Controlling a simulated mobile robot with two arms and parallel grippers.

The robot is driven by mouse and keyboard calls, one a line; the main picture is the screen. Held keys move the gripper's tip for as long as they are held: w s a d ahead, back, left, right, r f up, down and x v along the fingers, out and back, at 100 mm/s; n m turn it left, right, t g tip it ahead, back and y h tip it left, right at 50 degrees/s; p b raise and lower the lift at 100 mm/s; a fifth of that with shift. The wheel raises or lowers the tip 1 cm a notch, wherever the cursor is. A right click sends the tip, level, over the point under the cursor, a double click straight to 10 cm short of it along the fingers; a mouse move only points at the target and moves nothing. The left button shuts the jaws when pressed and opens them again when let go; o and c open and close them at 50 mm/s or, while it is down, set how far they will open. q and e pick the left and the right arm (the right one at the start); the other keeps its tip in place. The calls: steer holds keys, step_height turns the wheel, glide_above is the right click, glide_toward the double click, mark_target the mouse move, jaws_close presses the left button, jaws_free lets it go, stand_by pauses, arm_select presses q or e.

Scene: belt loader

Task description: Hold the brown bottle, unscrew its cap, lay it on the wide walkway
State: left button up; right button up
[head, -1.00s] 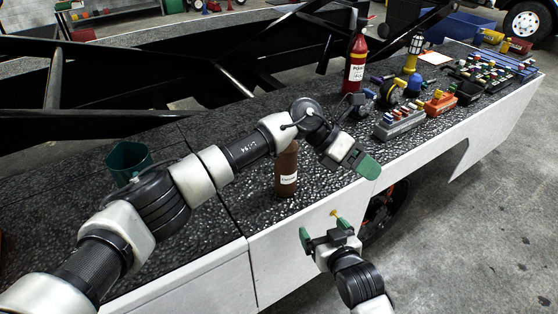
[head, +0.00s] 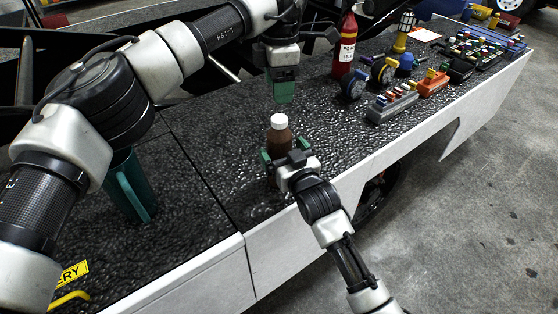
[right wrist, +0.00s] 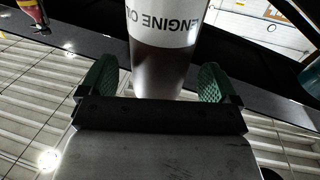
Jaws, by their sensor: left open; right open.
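The brown bottle (head: 281,139) stands upright on the dark speckled walkway (head: 215,150), with its white cap (head: 279,121) on top. My right gripper (head: 286,152) is open at the bottle, one green finger on each side. In the right wrist view the bottle (right wrist: 160,70), with an "ENGINE OIL" label, stands between the fingers with small gaps visible. The gripper hides the bottle's lower part in the head view. My left gripper (head: 281,93) is open and empty, fingers pointing down, above the cap and apart from it.
A teal container (head: 133,188) stands at the left, partly behind my left arm. A red bottle (head: 346,45) stands behind to the right. A grey tray of small parts (head: 392,104) and an orange one (head: 433,83) are farther right. The walkway between them and the brown bottle is clear.

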steer(key=shift+x, duration=1.45)
